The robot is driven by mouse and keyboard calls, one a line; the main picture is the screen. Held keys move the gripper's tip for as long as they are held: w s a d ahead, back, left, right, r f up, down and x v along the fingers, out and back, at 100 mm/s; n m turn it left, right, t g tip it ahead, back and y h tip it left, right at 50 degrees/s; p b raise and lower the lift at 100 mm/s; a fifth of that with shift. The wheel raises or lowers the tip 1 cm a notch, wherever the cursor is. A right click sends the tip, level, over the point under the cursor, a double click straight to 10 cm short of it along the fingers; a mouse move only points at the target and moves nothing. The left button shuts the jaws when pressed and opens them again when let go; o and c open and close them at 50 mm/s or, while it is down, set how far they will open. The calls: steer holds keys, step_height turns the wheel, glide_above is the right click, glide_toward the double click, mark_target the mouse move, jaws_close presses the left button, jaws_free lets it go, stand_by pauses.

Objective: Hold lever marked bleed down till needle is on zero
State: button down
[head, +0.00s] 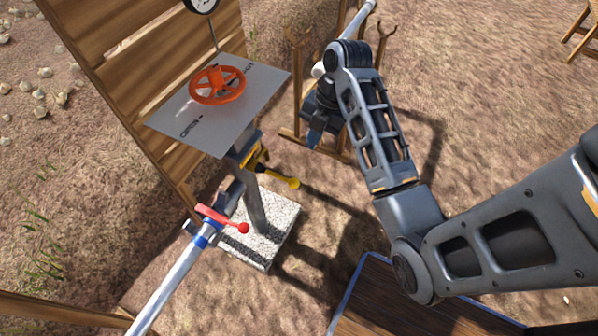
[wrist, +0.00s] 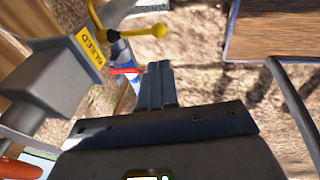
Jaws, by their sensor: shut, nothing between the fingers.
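The yellow-handled lever (head: 285,182) sticks out to the right from the post under the plate, with a yellow ball end. In the wrist view the lever (wrist: 130,33) extends from a housing with a yellow label reading BLEED (wrist: 90,49). The gauge (head: 203,4) is cut off by the top edge of the head view, so its needle reading cannot be told. My gripper (head: 314,138) is to the upper right of the lever, apart from it. In the wrist view my gripper (wrist: 159,66) has its fingers together and empty, just below the yellow ball in the picture.
A red handwheel (head: 217,85) sits above a grey plate (head: 262,80) marked OPEN. A red lever (head: 224,220) is on a blue-collared pipe (head: 170,283) at lower left. A wooden rack (head: 296,75) stands behind my gripper. A dark wooden table top (head: 390,300) is at the bottom.

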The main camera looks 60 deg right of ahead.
mark_target(295, 180)
steer(key=x, duration=1.4)
steer(key=shift+s, duration=0.1)
steer(key=shift+f+b, duration=0.1)
steer(key=shift+b, duration=0.2)
